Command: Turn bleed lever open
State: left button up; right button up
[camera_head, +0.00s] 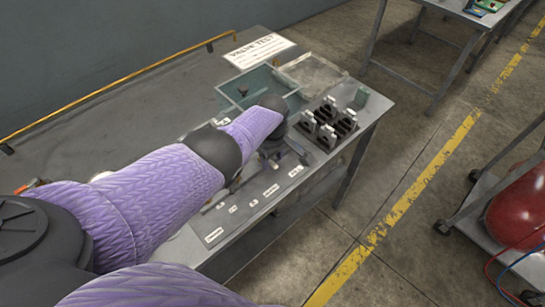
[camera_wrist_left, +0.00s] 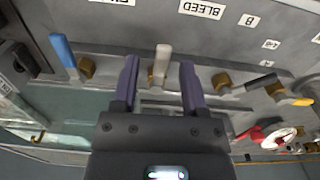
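In the left wrist view a pale-handled lever (camera_wrist_left: 162,56) on a brass valve body stands between the two purple fingers of my left gripper (camera_wrist_left: 159,64). The fingers are apart, one on each side of the lever; I cannot tell whether either touches it. A BLEED label (camera_wrist_left: 200,9) lies beyond, slightly right of this lever. I cannot tell for sure which valve the label marks. In the head view my left gripper (camera_head: 271,152) is over the bench, and my arm and wrist hide most of the valves. My right gripper is not in view.
A blue lever (camera_wrist_left: 62,50) is to the left and a black-handled valve (camera_wrist_left: 252,84) to the right. The bench (camera_head: 95,125) carries a glass-sided tank (camera_head: 232,100) and a rack of black clamps (camera_head: 326,124). A red cylinder (camera_head: 520,210) stands on a cart at right.

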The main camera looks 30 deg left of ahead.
aim_at(273, 162)
pick_arm(q)
notch_tip(273, 162, up, 10)
jog(key=p, duration=0.8)
jog(key=shift+f, duration=0.1)
